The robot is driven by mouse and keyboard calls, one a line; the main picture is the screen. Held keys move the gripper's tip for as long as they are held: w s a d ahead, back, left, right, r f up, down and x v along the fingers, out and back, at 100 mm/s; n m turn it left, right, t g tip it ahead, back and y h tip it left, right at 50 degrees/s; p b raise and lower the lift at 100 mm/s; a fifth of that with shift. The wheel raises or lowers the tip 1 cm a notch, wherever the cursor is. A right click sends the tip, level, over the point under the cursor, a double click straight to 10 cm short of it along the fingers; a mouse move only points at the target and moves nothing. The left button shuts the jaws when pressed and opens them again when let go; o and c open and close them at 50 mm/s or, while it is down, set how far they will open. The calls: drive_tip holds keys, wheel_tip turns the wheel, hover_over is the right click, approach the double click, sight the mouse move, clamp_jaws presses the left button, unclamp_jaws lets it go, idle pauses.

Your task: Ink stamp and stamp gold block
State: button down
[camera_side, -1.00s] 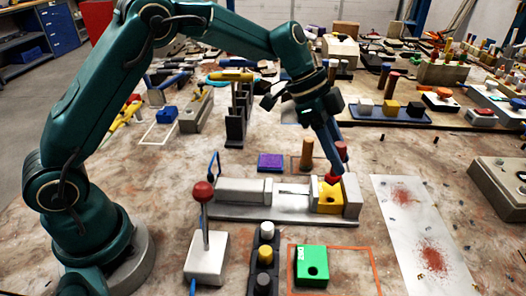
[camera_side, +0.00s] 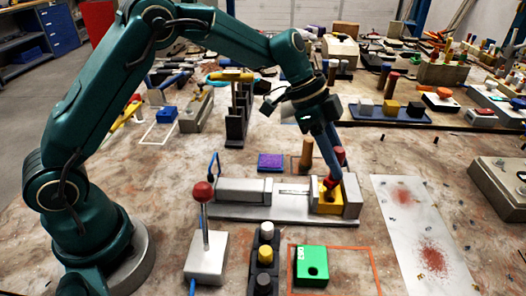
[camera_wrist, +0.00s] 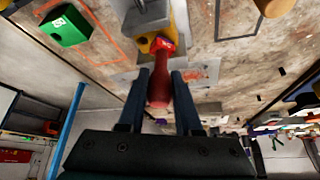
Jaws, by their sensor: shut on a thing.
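The gold block (camera_side: 327,205) sits in the grey vise (camera_side: 242,191), at its right end. A red stamp (camera_side: 331,184) stands at the top of the gold block. My gripper (camera_side: 331,172) is shut on the stamp's handle, pointing down over the block. In the wrist view the red stamp (camera_wrist: 159,88) lies between my fingertips (camera_wrist: 163,78), with its head against or just over the gold block (camera_wrist: 144,45). I cannot tell whether its face touches. The purple ink pad (camera_side: 270,161) lies behind the vise.
A wooden cylinder (camera_side: 306,155) stands close behind the vise. In front are a red-ball lever box (camera_side: 205,257), a black button strip (camera_side: 265,258) and a green block (camera_side: 311,262) inside an orange outline. A stained white sheet (camera_side: 415,225) lies clear at right.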

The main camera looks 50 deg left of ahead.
drive_tip(key=shift+f, duration=0.55)
idle(0.8)
drive_tip(key=shift+r, duration=3.55)
